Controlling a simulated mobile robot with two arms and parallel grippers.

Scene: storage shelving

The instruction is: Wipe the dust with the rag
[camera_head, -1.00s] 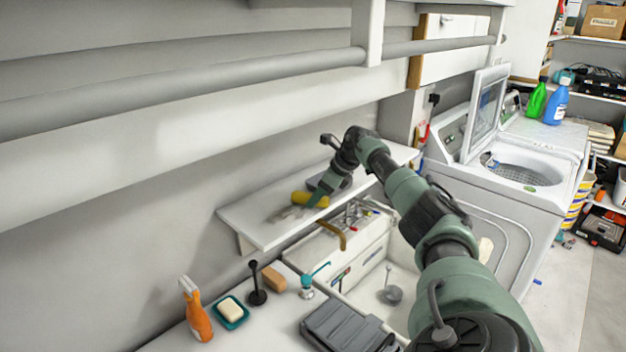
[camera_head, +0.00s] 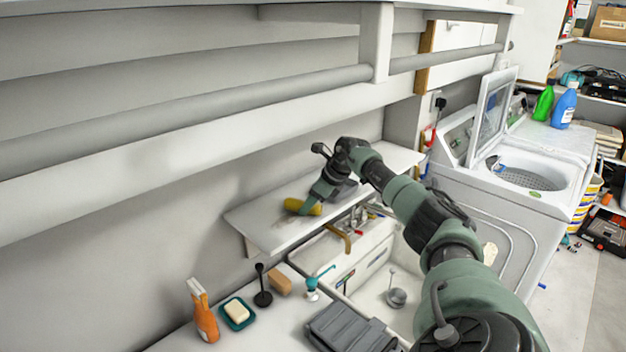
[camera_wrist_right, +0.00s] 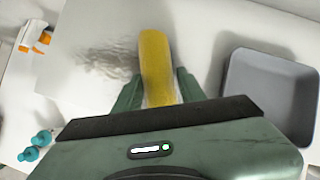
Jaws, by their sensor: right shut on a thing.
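The yellow rag (camera_head: 303,207) is held in my right gripper (camera_head: 312,205) over the narrow white shelf (camera_head: 262,232). In the right wrist view the rag (camera_wrist_right: 157,65) stands between the two green fingers of the gripper (camera_wrist_right: 158,88), which are shut on it. A dark smear of dust (camera_wrist_right: 108,60) lies on the shelf just left of the rag. In the head view the dust (camera_head: 284,221) shows faintly beside the rag. I cannot tell whether the rag touches the shelf. My left gripper is not in view.
A grey tray (camera_wrist_right: 272,95) sits on the shelf right of the rag. A long rail (camera_head: 200,111) runs above; an open washer (camera_head: 521,175) stands right.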

